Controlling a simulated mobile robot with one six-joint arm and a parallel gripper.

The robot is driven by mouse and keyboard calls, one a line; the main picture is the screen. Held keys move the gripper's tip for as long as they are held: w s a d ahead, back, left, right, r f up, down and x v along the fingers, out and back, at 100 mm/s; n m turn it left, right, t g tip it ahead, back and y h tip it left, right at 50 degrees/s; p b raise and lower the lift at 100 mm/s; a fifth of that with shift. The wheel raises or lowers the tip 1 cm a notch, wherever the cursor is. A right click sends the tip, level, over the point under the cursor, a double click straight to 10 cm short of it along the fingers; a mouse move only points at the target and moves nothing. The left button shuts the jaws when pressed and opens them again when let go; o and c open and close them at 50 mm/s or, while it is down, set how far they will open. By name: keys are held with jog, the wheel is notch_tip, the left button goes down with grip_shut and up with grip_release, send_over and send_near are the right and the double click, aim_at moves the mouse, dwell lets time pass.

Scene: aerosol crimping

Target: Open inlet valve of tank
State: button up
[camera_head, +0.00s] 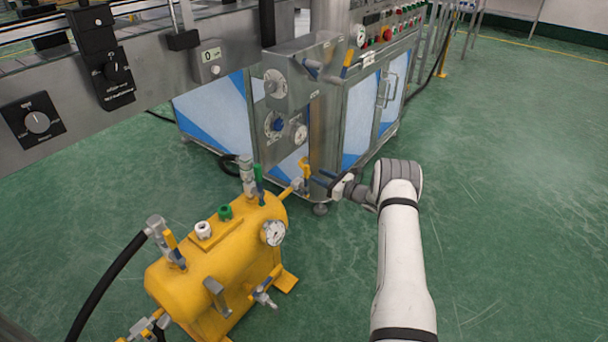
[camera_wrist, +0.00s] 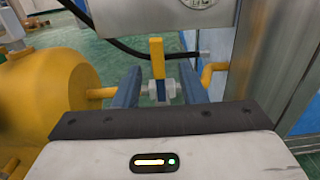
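The yellow tank (camera_head: 222,262) stands on the floor at lower centre in the head view; its rounded end (camera_wrist: 50,85) fills the left of the wrist view. A valve with an upright yellow handle (camera_head: 304,168) sits on a yellow pipe at the tank's right side. In the wrist view this handle (camera_wrist: 157,58) stands between and beyond the two blue fingers. My gripper (camera_head: 318,180) is open, its fingers on either side of the valve; in the wrist view (camera_wrist: 161,72) gaps show on both sides of the handle. Contact cannot be told.
A steel cabinet machine (camera_head: 360,115) with gauges and knobs stands close behind the valve. Another yellow-handled valve (camera_head: 172,245) with a black hose (camera_head: 105,285) is at the tank's left end. A pressure gauge (camera_head: 273,232) faces forward. Green floor (camera_head: 510,190) is clear on the right.

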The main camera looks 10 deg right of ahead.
aim_at(308, 171)
jog(key=b+x, duration=0.2)
jog(key=x, duration=0.3)
jog(key=shift+a+f, duration=0.1)
jog(key=shift+a, duration=0.2)
jog(key=shift+w+a, duration=0.4)
jog(key=shift+w, duration=0.05)
grip_shut()
